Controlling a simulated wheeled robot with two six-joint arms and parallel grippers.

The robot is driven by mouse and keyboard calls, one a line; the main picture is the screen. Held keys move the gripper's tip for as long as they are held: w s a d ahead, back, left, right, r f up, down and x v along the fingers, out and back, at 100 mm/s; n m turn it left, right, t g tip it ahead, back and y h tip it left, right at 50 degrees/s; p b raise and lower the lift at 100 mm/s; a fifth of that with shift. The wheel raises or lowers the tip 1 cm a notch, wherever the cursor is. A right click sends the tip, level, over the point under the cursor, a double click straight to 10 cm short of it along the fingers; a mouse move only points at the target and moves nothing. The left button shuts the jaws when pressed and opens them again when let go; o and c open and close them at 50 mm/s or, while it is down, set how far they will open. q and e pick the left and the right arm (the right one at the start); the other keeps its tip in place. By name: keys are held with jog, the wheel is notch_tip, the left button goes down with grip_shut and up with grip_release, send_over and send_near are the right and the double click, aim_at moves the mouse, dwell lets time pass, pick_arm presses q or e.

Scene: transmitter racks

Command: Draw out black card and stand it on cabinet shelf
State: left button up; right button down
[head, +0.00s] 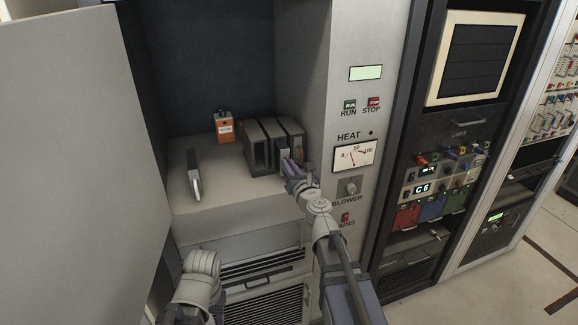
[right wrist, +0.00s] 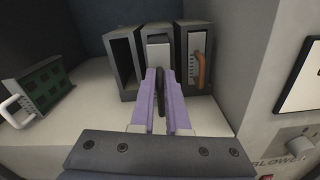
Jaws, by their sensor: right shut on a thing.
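The card rack (head: 257,150) stands on the cabinet shelf (head: 228,190), and it shows close up in the right wrist view (right wrist: 127,92). Its left slot looks dark and empty. The black card (right wrist: 159,51), with a pale face and a black handle, is in the middle slot. My right gripper (head: 291,167) is shut on the black handle, its purple fingers (right wrist: 162,98) on either side. How far the card sits in the slot is hidden. My left gripper is not in view; only my left arm shows at the bottom.
A green card with a white handle (right wrist: 40,90) stands on the shelf left of the rack. A card with an orange handle (right wrist: 198,66) fills the right slot. An orange box (head: 223,127) stands behind. The cabinet's meter panel (head: 352,157) rises close on the right.

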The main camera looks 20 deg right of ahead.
jog(key=shift+s, duration=0.85)
jog(key=c, duration=0.8)
grip_release()
jog(key=shift+c, duration=0.2)
